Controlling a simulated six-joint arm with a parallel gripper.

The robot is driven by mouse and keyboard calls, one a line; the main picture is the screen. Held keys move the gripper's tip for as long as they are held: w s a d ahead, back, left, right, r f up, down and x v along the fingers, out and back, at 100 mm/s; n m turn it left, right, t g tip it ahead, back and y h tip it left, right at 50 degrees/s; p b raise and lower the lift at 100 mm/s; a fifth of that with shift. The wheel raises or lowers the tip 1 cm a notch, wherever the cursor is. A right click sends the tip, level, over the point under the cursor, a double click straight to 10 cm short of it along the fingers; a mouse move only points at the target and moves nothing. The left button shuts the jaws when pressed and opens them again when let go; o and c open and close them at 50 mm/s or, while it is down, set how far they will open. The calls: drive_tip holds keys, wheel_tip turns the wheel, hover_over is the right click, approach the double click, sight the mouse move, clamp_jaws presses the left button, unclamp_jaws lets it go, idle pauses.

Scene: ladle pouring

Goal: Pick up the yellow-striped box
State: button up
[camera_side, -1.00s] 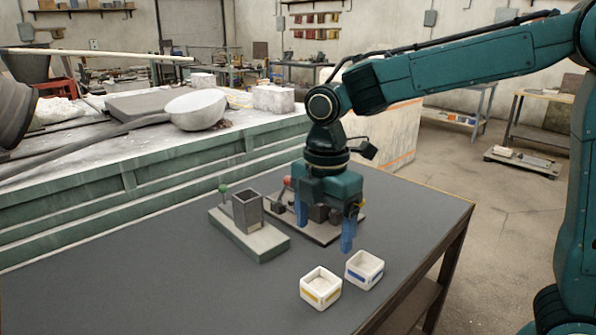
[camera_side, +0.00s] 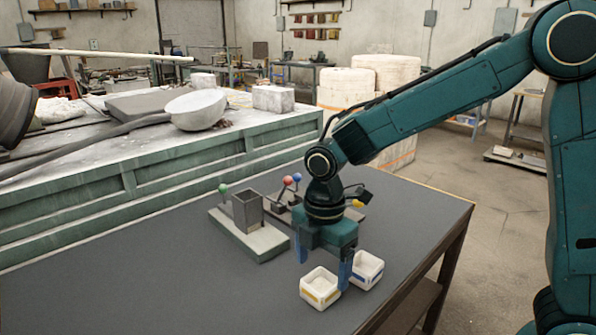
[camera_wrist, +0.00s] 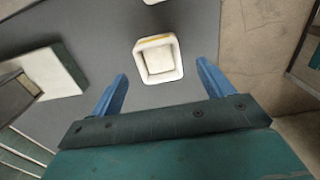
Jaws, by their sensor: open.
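The yellow-striped box (camera_side: 319,288) is a small white open-topped box with a yellow band on its side. It stands on the grey table near the front edge. It also shows in the wrist view (camera_wrist: 158,59), ahead of and between my fingers, with its yellow stripe on the far side. My gripper (camera_side: 323,268) has two blue fingers, spread apart and empty. In the wrist view the gripper (camera_wrist: 162,85) straddles the line to the box, with nothing between the fingertips. In the side view one finger partly covers the gap between the two white boxes.
A blue-striped white box (camera_side: 367,270) stands close beside the yellow-striped one, to its right. A grey-green block with a square holder (camera_side: 249,232) stands to the left. Behind my gripper are red and blue balls (camera_side: 292,180) on a stand. The left of the table is clear.

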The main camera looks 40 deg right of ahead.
sight(321, 286)
drive_tip(key=shift+f, duration=2.5)
drive_tip(key=c, duration=1.1)
drive_tip(key=shift+r, duration=0.2)
wheel_tip(321, 286, up, 20)
drive_tip(key=shift+f, duration=0.15)
